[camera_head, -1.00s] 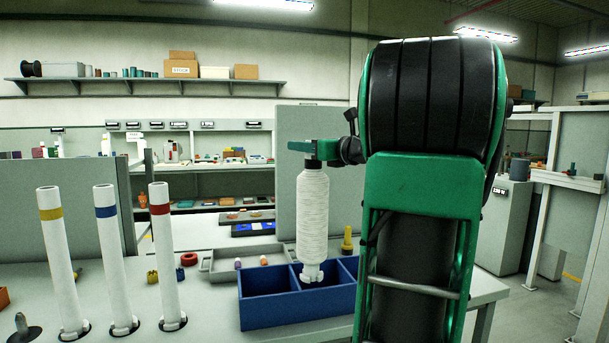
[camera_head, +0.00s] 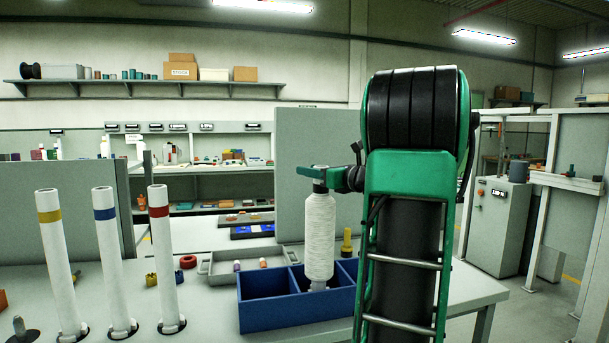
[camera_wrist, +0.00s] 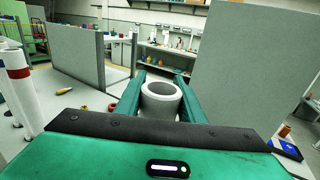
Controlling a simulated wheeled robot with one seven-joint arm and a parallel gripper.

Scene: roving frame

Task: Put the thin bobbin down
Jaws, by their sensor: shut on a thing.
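The thin bobbin (camera_head: 319,237), white and wound with thread, hangs upright from my gripper (camera_head: 318,177). My gripper is shut on its top end. In the wrist view the bobbin's round open top (camera_wrist: 161,92) sits between the two green fingers of my gripper (camera_wrist: 160,84). The blue divided box (camera_head: 290,314) stands on the table below. The bobbin's lower end is at the box's middle compartment and partly hidden by the box's front wall. I cannot tell whether it touches the floor of the compartment.
Three white posts with yellow (camera_head: 49,215), blue (camera_head: 105,213) and red (camera_head: 159,211) bands stand at the left. A grey tray (camera_head: 222,267) lies behind the box. A yellow peg-like piece (camera_head: 347,242) is close to the right of the bobbin. A red ring (camera_head: 188,262) lies left of the tray.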

